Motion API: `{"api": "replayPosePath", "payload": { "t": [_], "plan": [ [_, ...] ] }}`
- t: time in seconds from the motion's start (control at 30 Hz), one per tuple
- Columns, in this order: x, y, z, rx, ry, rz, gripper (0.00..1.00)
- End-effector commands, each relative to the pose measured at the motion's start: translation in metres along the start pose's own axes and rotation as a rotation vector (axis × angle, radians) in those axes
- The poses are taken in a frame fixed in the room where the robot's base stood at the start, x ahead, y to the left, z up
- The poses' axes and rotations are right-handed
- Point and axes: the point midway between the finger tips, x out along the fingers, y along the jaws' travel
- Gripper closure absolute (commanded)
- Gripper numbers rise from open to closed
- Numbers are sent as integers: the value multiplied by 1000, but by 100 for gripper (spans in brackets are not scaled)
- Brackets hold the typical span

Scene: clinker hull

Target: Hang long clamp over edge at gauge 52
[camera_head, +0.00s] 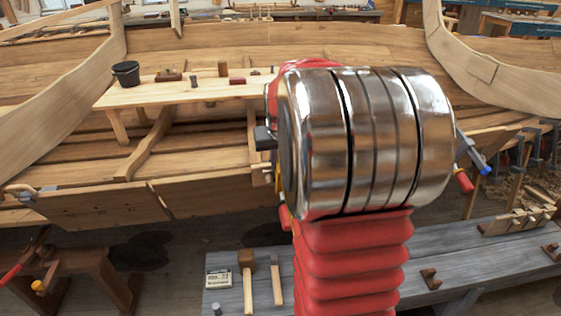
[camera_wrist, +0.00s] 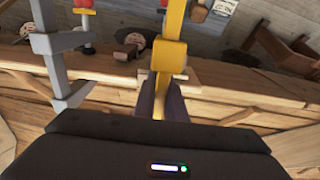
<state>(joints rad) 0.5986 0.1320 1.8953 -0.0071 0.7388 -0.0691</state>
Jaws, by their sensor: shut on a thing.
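My gripper (camera_wrist: 165,104) is shut on a yellow clamp (camera_wrist: 171,45), which looks like the long clamp. Its yellow bar runs up out of the wrist view, with a red part near the top. The clamp crosses in front of the hull's plank edge (camera_wrist: 110,82); I cannot tell whether it touches the wood. In the head view my arm hides the gripper and nearly all of this clamp. No number 52 can be read on any gauge.
A grey clamp (camera_wrist: 50,48) stands at the plank edge, left of the yellow one in the wrist view. In the head view, a blue-tipped clamp with a red handle (camera_head: 465,181) is right of my arm. A grey bench (camera_head: 440,262) holds mallets and a small card (camera_head: 218,278).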

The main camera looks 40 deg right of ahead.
Motion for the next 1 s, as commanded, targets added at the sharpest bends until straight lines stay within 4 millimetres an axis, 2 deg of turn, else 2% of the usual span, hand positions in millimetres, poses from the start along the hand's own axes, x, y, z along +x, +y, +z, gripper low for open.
{"api": "replayPosePath", "payload": {
  "t": [0.03, 0.2, 0.9, 0.93, 1.0],
  "plan": [
    [18, 3, 9, 0, -30, 5, 100],
    [25, 1, 6, 0, -36, 11, 100],
    [30, -2, 4, -2, -39, 14, 100],
    [30, -2, 4, -2, -39, 13, 88],
    [30, -2, 4, -2, -39, 13, 83]
  ]
}}
